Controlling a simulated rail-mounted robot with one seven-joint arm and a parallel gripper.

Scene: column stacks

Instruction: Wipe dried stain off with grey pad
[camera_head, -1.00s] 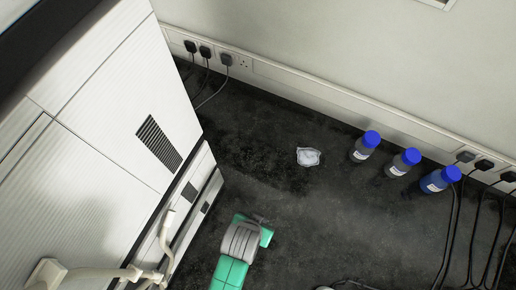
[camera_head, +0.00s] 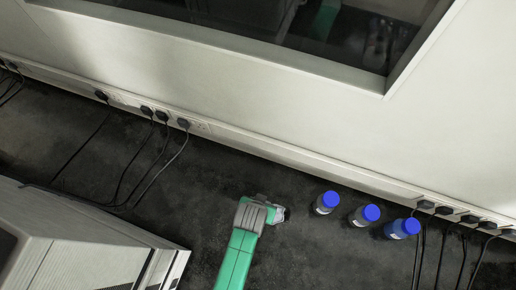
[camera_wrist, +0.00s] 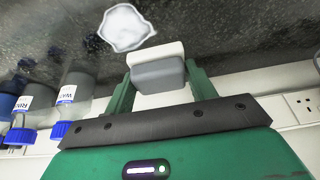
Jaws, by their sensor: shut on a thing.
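My gripper (camera_wrist: 157,80) is shut on the grey pad (camera_wrist: 158,73), a small block with a pale layer on its far side, in the wrist view. The dried stain (camera_wrist: 126,27) is a whitish, irregular patch on the dark worktop, just beyond the pad. A strip of dark worktop shows between pad and stain in that view; whether they touch I cannot tell. In the head view my gripper (camera_head: 268,209) is at the end of the green and grey arm, and the partly hidden stain (camera_head: 281,214) shows right beside its tip.
Three blue-capped bottles stand to the right, the nearest bottle (camera_head: 326,203) close to the stain. Black cables (camera_head: 422,255) hang from wall sockets at right, others at left. A white machine (camera_head: 80,240) fills the lower left. The wall (camera_head: 300,155) bounds the worktop behind.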

